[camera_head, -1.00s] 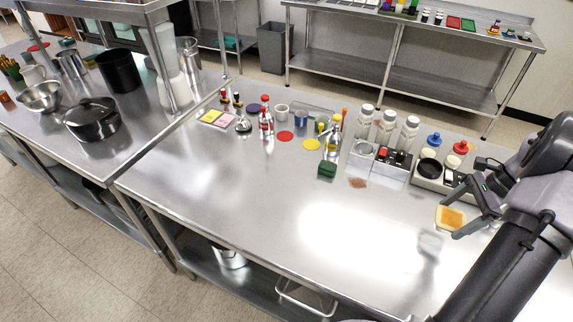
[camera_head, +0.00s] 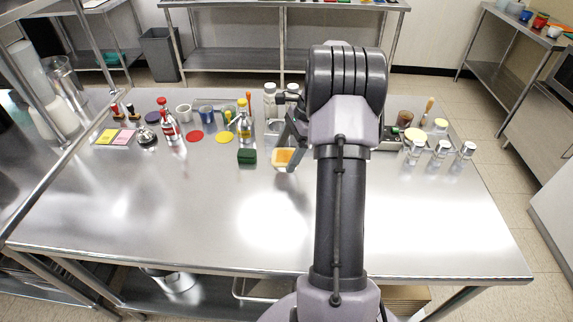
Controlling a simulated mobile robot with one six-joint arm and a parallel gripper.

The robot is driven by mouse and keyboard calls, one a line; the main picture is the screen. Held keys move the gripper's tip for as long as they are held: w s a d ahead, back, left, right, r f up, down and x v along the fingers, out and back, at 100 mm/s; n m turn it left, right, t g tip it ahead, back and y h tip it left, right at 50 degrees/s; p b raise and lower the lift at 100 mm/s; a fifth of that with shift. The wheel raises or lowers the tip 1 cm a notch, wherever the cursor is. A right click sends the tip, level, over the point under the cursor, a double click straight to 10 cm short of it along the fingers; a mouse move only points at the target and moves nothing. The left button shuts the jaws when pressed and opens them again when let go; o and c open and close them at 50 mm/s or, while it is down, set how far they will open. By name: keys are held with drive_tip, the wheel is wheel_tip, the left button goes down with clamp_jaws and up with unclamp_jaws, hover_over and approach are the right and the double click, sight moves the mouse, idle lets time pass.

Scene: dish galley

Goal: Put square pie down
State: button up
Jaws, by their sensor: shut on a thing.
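The square pie (camera_head: 285,157) has an orange-yellow top and a pale crust. My gripper (camera_head: 289,146) is shut on it and holds it over the steel table (camera_head: 190,200), just right of a dark green sponge (camera_head: 247,156). A pale reflection shows on the steel just below the pie, so it looks a little above the surface, but the exact gap is hard to tell. My arm and wrist hide part of the gripper and the table behind them.
Metal-capped shakers (camera_head: 441,150) are at the right. The front of the table is bare.

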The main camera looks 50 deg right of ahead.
sight(290, 155)
wheel_tip(290, 155, down, 4)
drive_tip(key=shift+b, duration=1)
drive_tip(key=shift+r, duration=0.2)
drive_tip(key=o, duration=1.1)
drive_tip(key=shift+f, duration=0.2)
drive_tip(key=o, duration=0.3)
drive_tip(key=shift+o, duration=0.3)
drive_tip(key=shift+r, duration=0.15)
